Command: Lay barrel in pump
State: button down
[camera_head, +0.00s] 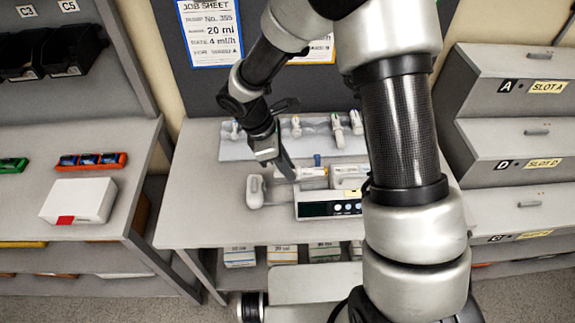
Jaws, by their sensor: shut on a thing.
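The infusion pump (309,210) stands on the middle table, a pale unit with a dark display strip along its front. A white rounded piece (254,191) is at its left end. My gripper (291,175) is at the pump's top left, shut on a pale syringe barrel (314,171) that lies crosswise over the pump's top. My arm hides the pump's right end.
A pale tray (235,150) with several capped syringes lies behind the pump. A job sheet (210,32) hangs on the back panel, reading 20 ml and 4 ml/h. Labelled slot shelves (510,135) stand right. A white box (78,199) is on the left bench. The middle table's left front is clear.

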jog(key=shift+f+b, duration=2.2)
jog(key=shift+f, duration=0.8)
jog(key=shift+f, duration=0.2)
jog(key=c, duration=1.6)
grip_release()
jog(key=shift+r, duration=0.1)
jog(key=shift+r+p, duration=2.5)
jog(key=shift+r, duration=0.95)
